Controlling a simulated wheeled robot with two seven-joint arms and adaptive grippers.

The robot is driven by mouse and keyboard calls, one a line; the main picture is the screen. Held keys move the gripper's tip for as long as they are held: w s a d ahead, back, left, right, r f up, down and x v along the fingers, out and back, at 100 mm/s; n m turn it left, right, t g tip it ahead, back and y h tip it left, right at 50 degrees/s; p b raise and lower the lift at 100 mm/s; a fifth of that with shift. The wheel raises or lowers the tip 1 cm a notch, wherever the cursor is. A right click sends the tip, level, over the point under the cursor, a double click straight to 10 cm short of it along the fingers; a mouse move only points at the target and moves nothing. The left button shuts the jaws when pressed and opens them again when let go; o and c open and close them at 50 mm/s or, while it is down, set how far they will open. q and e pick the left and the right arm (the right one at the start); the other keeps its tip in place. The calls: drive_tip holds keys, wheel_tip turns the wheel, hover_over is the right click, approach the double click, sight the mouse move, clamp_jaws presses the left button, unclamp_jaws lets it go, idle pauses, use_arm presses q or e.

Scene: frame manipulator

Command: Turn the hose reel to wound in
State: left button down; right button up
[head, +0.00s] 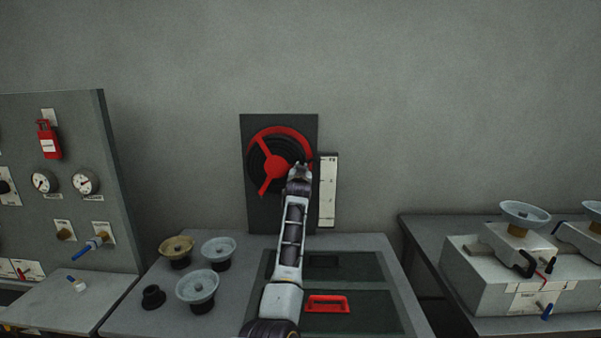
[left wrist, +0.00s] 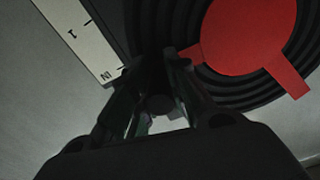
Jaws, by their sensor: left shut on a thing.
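The hose reel (head: 265,176) has a red rim and red spokes over dark coiled hose. It is mounted on a dark upright panel (head: 248,216) against the wall. My left gripper (head: 299,170) is at the reel's right side, shut on a dark part there, apparently the reel's handle (left wrist: 160,104). In the left wrist view the red hub and spoke (left wrist: 248,35) and black rings of hose lie beyond the fingers. A white scale strip (head: 328,190) with marks stands right of the reel; it also shows in the left wrist view (left wrist: 78,35). The gripper hides part of the rim.
The grey table (head: 220,320) below holds several round handwheels (head: 198,287) at left and a panel with a red handle (head: 327,304). A gauge board (head: 112,160) stands at left. A box with valves (head: 505,290) stands at right.

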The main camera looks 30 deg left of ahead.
use_arm(q)
drive_tip(key=c, duration=1.4)
unclamp_jaws()
drive_tip(key=shift+o, duration=0.4)
drive_tip(key=shift+w+d, duration=0.1)
drive_tip(key=shift+d, duration=0.1)
drive_tip(key=shift+s, duration=0.7)
drive_tip(key=shift+d+v, duration=0.2)
drive_tip(key=shift+v, duration=1.05)
drive_tip(key=v, duration=0.8)
drive_tip(key=shift+d+f, duration=0.1)
drive_tip(key=shift+f, duration=0.05)
